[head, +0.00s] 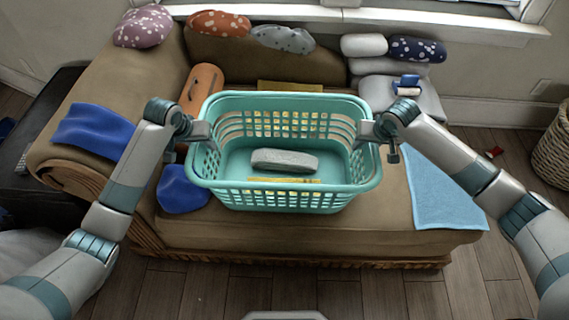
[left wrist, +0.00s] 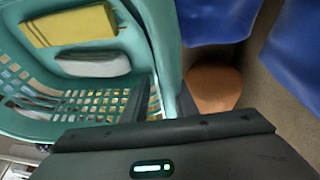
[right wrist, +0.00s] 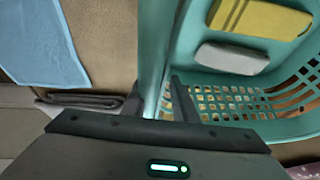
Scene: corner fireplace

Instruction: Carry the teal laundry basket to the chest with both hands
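The teal laundry basket (head: 285,196) is upright over the brown sofa seat; I cannot tell whether it touches the seat. A grey block-shaped item (head: 284,161) and a yellow item (head: 284,181) lie inside it. My left gripper (head: 203,131) is at the basket's left rim, and the rim runs between its fingers in the left wrist view (left wrist: 172,95). My right gripper (head: 368,131) is at the right rim, with a finger on each side of the wall in the right wrist view (right wrist: 158,100). No chest is clearly identifiable.
The brown sofa (head: 330,235) holds a blue folded cloth (head: 92,132), a blue item (head: 181,190), an orange cushion (head: 201,88) and a light blue towel (head: 440,185). A wicker basket (head: 553,150) stands far right. A dark box-like piece (head: 40,130) stands left. Wooden floor shows in front.

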